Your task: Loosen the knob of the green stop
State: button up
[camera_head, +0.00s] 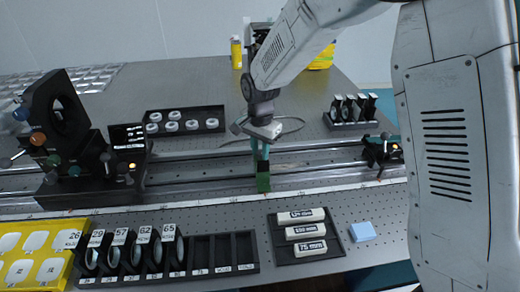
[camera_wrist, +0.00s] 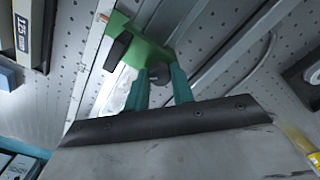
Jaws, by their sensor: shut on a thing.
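The green stop (camera_head: 263,180) sits on the rail in the middle of the table in the head view. In the wrist view the green stop (camera_wrist: 146,48) is at the upper middle, with a black block on its left side. A dark grey knob (camera_wrist: 158,75) shows below its green body, between my fingers. My gripper (camera_wrist: 164,78) has two teal fingers, shut on the knob from either side. In the head view my gripper (camera_head: 260,150) comes down from above onto the stop, and the knob is hidden there.
The long rail (camera_head: 328,168) runs across the table. A dark optical mount (camera_head: 60,130) stands at left and a small carrier (camera_head: 381,151) at right on it. In front are a lens rack (camera_head: 220,268), a tray of labelled boxes (camera_head: 334,252) and a blue block (camera_head: 362,232).

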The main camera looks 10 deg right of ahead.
aim_at(260, 153)
jog(key=o, duration=1)
jog(key=shift+r, duration=0.1)
notch_tip(260, 153, up, 8)
jog(key=shift+f, duration=0.15)
